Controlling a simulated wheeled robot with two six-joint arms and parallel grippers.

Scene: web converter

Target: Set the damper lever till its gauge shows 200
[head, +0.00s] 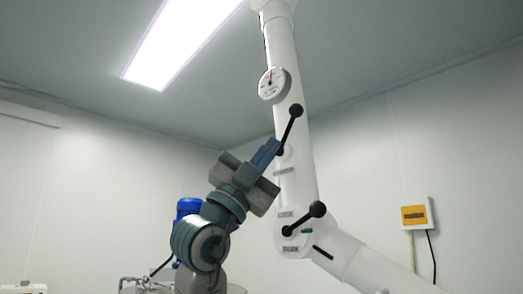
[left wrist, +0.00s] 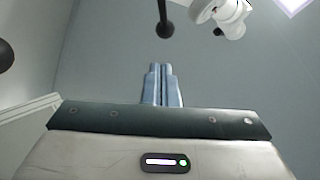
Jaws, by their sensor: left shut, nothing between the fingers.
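A round white gauge (head: 273,84) with a dark needle sits on the upright white duct (head: 289,110) in the head view; its numbers are too small to read. Below it, a black lever (head: 290,127) with a ball knob slants up and right from the duct. My left gripper (head: 273,145) is shut and empty, its fingertips beside the lower part of this lever; contact cannot be told. In the left wrist view, the shut fingers (left wrist: 162,85) point toward a black knob on a rod (left wrist: 165,27), which appears apart from the tips. My right gripper is not in view.
A second black lever (head: 303,219) is on the duct's lower joint, from which a white pipe (head: 372,266) runs down right. A yellow-and-white box (head: 414,214) hangs on the right wall. A blue motor (head: 188,208) stands behind my left arm.

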